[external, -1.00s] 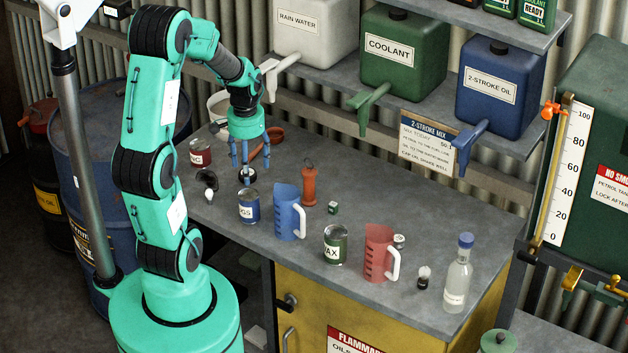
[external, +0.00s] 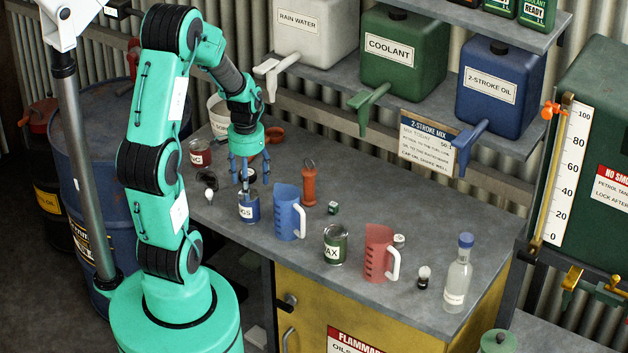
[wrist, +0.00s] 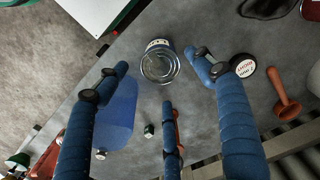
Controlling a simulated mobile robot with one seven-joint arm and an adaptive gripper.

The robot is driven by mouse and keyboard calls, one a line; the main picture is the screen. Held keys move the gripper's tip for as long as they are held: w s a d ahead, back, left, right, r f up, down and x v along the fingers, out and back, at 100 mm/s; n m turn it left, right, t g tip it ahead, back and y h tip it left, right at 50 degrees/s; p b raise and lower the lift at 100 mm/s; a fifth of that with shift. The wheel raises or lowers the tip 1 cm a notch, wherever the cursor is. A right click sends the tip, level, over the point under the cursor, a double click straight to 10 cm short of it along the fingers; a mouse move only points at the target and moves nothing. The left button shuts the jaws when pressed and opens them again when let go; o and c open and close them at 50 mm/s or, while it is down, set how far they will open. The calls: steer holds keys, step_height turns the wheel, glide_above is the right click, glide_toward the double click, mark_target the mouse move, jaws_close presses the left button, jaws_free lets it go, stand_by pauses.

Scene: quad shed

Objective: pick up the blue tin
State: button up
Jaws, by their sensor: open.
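The blue tin (external: 249,209) stands upright near the front edge of the grey workbench, left of the blue measuring jug (external: 286,213). Its white label is partly readable, ending in "GS". My gripper (external: 244,186) is open and points down, its blue fingers just above and partly in front of the tin's top. In the wrist view the tin (wrist: 160,66) shows its metal top just beyond the open fingers (wrist: 162,85), with nothing held between them. I cannot tell whether any finger touches the tin.
The jug (wrist: 118,112) is close beside one finger in the wrist view. A small jar (wrist: 243,66) is near another finger. An orange-red handled tool (external: 308,185), a green tin (external: 335,246) and a red jug (external: 377,252) stand to the right. A red tin (external: 200,153) is behind left.

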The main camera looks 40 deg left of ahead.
mark_target(250, 205)
steer(key=shift+f, duration=1.95)
steer(key=shift+a+f+b, duration=0.15)
steer(key=shift+f+b, duration=0.65)
steer(key=shift+f, duration=1.8)
steer(key=c, duration=1.4)
